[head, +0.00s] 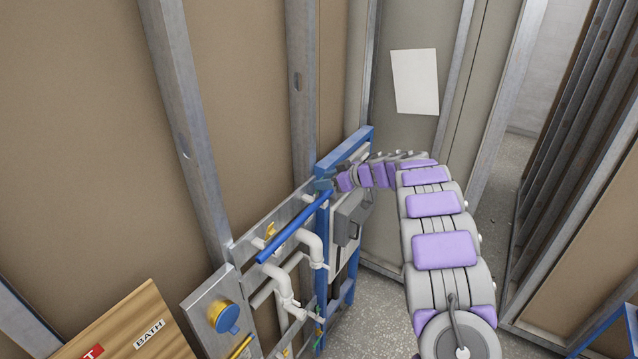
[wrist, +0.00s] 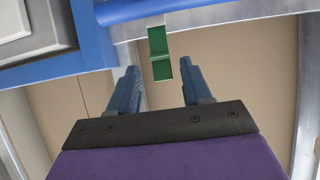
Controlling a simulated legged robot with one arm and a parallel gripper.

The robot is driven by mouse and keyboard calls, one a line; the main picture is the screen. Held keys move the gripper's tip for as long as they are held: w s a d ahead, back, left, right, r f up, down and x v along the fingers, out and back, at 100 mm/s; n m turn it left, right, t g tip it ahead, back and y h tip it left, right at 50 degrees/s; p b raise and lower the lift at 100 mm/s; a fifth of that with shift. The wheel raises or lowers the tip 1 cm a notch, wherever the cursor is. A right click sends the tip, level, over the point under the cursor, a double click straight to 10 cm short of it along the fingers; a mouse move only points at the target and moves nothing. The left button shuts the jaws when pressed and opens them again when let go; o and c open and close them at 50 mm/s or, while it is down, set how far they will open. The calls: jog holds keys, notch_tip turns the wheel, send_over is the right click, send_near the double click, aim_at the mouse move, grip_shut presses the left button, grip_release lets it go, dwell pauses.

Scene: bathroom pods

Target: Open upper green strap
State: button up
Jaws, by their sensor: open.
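The upper green strap (wrist: 160,55) hangs below a blue pipe and a grey metal rail in the wrist view. Its lower end lies between my gripper's fingertips, seemingly touching neither. My gripper (wrist: 159,72) is open, with one blue finger on each side of the strap and nothing held. In the head view my arm reaches over to the blue frame (head: 322,228), and my gripper (head: 323,184) is by its upper left corner. The upper strap cannot be made out there.
The blue pipe (head: 294,228) runs along the panel, with white pipes (head: 312,249) below. A grey box (head: 346,219) sits inside the frame. A blue knob (head: 227,317) and a BATH board (head: 140,335) are at lower left. Studded walls stand behind; floor shows to the right.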

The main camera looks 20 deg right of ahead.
jog(key=b+v, duration=0.1)
jog(key=v, duration=1.2)
jog(key=shift+d, duration=0.3)
notch_tip(320, 180, up, 7)
jog(key=w+m+t+h+b, duration=0.2)
jog(key=m+t+h+b, duration=0.3)
jog(key=h+b, duration=0.5)
jog(key=s+a+f+m+g+h+b, duration=0.1)
jog(key=s+a+f+m+g+b, duration=0.3)
jog(key=s+f, duration=0.8)
jog(key=s+a+f+m+g+h+b, duration=0.2)
jog(key=s+a+f+g+b, duration=0.3)
jog(key=s+f, duration=0.6)
jog(key=s+a+f+n+g+y+b, duration=0.1)
jog(key=s+a+f, duration=0.3)
jog(key=s, duration=0.5)
jog(key=s+a+f+n+g+y+b, duration=0.1)
jog(key=s+a+f+g+y+b, duration=0.2)
jog(key=s+a, duration=0.4)
jog(key=s+a+f+n+g+y+b, duration=0.1)
jog(key=s+a+f, duration=0.5)
jog(key=s, duration=0.6)
jog(key=f+g+b, duration=0.1)
jog(key=g, duration=0.1)
jog(key=shift+n+g+y, duration=0.4)
